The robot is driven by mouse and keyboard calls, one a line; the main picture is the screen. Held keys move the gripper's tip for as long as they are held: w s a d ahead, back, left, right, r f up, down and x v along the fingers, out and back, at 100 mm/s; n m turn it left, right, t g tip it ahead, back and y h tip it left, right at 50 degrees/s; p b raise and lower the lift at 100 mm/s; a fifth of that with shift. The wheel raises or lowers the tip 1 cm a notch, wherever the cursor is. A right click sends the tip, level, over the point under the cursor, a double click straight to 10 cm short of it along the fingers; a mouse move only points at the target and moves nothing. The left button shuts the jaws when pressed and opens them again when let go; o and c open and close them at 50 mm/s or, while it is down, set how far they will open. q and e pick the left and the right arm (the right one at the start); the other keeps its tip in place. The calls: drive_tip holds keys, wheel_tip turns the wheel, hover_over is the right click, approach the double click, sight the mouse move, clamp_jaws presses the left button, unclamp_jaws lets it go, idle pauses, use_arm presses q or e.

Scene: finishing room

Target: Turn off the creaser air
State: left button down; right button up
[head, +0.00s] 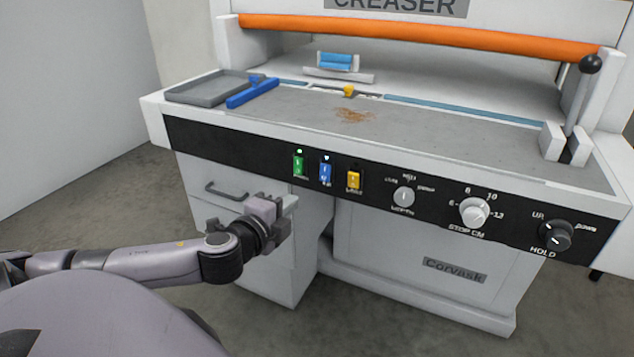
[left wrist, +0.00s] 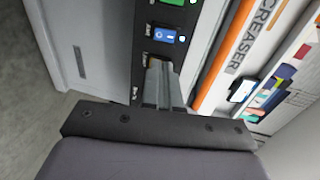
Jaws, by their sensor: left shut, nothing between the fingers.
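The creaser's black front panel (head: 231,147) carries three rocker switches in a row. The green switch (head: 299,165) is at the left, the blue switch (head: 325,173) in the middle and the yellow switch (head: 354,180) at the right. Small lights glow above the green and blue ones; none shows lit above the yellow. The small labels are hard to read; the blue one's may be AIR. My left gripper (head: 275,203) is shut and empty, below the switches in front of the drawer. In the left wrist view its fingers (left wrist: 160,88) partly cover the yellow switch, near the blue switch (left wrist: 165,36).
Right of the switches are a small knob (head: 404,196), a STOP CM dial (head: 474,212) and a black HOLD knob (head: 556,235). A drawer handle (head: 226,190) juts out below the panel. A grey tray (head: 192,94) and blue tool (head: 252,93) lie on the bed.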

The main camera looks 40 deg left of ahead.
sight(323, 178)
use_arm(q)
drive_tip(key=b+x, duration=0.1)
drive_tip(key=x, duration=1.2)
drive_tip(key=shift+w+f, duration=0.1)
drive_tip(key=shift+w, duration=0.25)
